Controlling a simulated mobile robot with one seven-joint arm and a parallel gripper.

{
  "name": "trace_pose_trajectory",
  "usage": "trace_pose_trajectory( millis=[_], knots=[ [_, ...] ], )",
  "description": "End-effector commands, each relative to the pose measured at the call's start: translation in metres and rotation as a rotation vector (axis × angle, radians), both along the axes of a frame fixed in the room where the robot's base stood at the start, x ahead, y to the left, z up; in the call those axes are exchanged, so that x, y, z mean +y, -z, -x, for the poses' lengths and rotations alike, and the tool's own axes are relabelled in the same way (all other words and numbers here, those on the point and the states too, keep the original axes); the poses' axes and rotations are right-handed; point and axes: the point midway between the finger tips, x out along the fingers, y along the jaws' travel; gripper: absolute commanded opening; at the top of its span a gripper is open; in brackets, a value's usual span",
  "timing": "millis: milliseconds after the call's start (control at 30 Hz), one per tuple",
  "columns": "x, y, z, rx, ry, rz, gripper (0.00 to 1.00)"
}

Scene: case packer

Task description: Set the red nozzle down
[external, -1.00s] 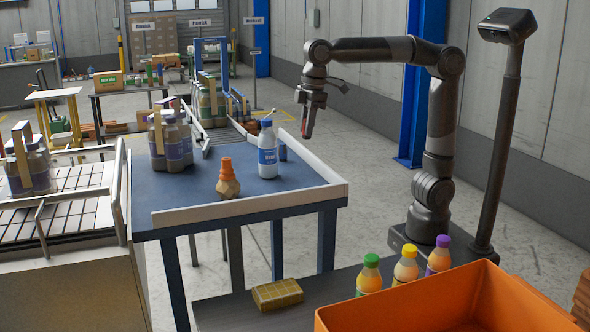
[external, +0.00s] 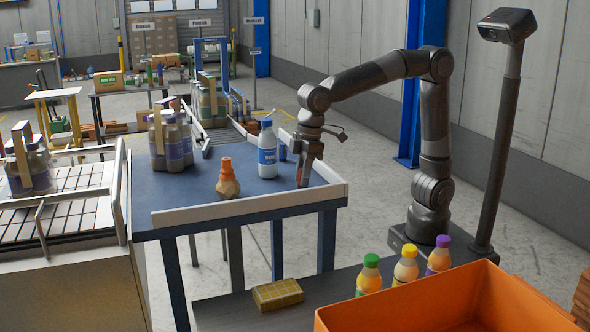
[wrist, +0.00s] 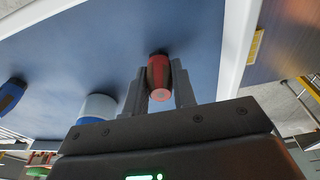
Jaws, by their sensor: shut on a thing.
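The red nozzle (wrist: 159,78) is a small red piece with a darker side, held between the two fingers of my gripper (wrist: 160,92) in the wrist view. In the external view my gripper (external: 303,178) points down over the right corner of the blue table (external: 185,195), just right of the white bottle with a blue cap (external: 268,155).
A pale raised rim (external: 250,204) borders the table's front and right edges. Grouped bottles (external: 170,140) stand farther back. An orange crate (external: 440,300) and several juice bottles are at the front right.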

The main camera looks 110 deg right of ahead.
Motion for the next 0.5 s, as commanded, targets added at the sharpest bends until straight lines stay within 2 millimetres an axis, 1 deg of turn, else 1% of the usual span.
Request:
trace_pose_trajectory(
  millis=[333,367,500],
  knots=[
    [-0.0001,0.0037,-0.0002,-0.001,0.0,0.0,0.01],
    [-0.0001,0.0036,-0.0002,-0.001,0.0,0.0,0.26],
    [-0.0001,0.0033,-0.0002,-0.001,0.0,0.0,0.38]
  ],
)
